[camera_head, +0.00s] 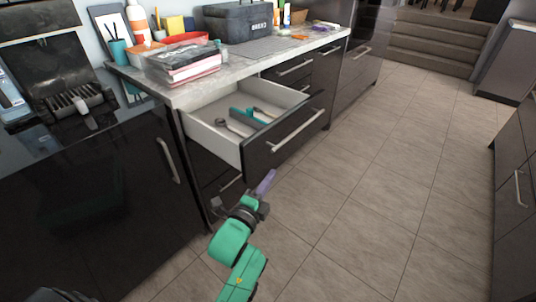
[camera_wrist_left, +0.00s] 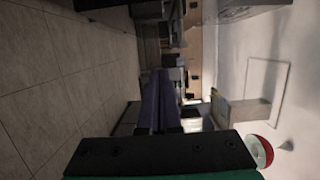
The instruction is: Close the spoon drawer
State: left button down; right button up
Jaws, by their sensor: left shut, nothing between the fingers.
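The spoon drawer (camera_head: 287,141) is pulled open below the counter in the head view. It has a dark front with a long silver bar handle (camera_head: 299,131) and pale inner walls. Inside lie a dark spoon (camera_head: 230,127) and teal-handled utensils (camera_head: 249,117). My left gripper (camera_head: 267,182), with purple fingers, is shut and empty. In the picture it is just below the drawer front's lower left corner; I cannot tell the exact gap. The purple fingers also show close together in the left wrist view (camera_wrist_left: 160,98). My right gripper is not seen.
The counter (camera_head: 197,93) carries a dark toolbox (camera_head: 240,22), stacked packages (camera_head: 183,65) and several containers. A dark cabinet (camera_head: 90,195) with a silver handle stands to the left. Open tiled floor (camera_head: 360,190) lies to the right, with steps (camera_head: 435,48) at the back.

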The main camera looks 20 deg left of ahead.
aim_at(271, 155)
pick_arm(q)
jog(key=w, duration=0.3)
jog(key=w+a, duration=0.1)
jog(key=w, duration=0.2)
jog(key=w+a, duration=0.1)
jog(key=w, duration=0.2)
jog(key=shift+w+f, duration=0.1)
jog(key=shift+w, duration=0.1)
jog(key=shift+w+a, duration=0.1)
jog(key=shift+a, duration=0.2)
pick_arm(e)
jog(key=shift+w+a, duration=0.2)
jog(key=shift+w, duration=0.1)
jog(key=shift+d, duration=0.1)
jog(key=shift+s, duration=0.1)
